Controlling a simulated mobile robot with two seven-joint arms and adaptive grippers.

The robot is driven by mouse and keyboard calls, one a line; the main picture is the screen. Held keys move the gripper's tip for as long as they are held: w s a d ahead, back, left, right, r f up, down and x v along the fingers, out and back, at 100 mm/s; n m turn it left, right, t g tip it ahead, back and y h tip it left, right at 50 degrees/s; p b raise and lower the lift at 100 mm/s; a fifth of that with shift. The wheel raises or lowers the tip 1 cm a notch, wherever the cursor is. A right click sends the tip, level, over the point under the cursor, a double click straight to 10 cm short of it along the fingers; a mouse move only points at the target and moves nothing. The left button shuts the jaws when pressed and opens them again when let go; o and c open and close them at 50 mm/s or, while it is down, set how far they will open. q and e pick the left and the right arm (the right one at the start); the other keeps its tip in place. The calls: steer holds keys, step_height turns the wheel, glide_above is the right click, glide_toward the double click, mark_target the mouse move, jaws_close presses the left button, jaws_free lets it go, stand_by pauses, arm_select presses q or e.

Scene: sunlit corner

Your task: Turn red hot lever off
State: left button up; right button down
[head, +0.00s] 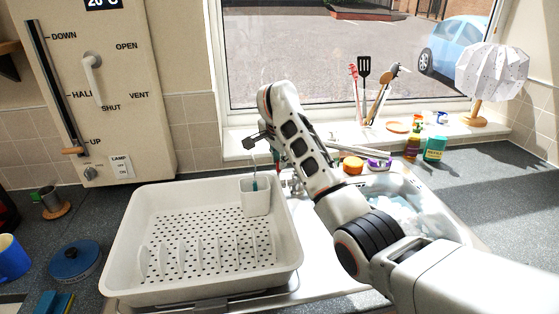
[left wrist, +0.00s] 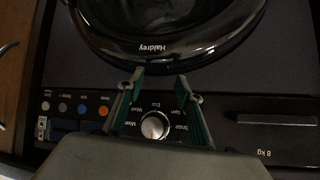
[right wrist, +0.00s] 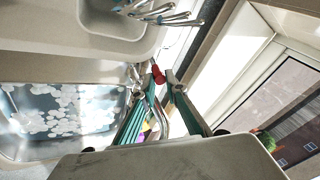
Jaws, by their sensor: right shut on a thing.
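The red hot lever (right wrist: 158,74) shows in the right wrist view at the fingertips of my right gripper (right wrist: 163,82), which is shut on it. The metal tap's spout (right wrist: 163,118) shows between the green fingers. In the head view my right forearm and wrist reach over the back of the sink and hide the lever and most of the tap. My left gripper (left wrist: 160,75) is out of the head view. In the left wrist view it is open and empty, its fingers either side of a silver dial (left wrist: 154,126) on a washing machine front.
A white dish rack (head: 120,235) with a cutlery cup (head: 255,197) stands left of the soapy sink (head: 405,205).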

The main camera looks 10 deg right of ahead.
steer(key=c, duration=2)
jaws_free()
steer(key=shift+w+f, duration=0.1)
steer(key=shift+w, duration=0.05)
steer(key=v, duration=1.2)
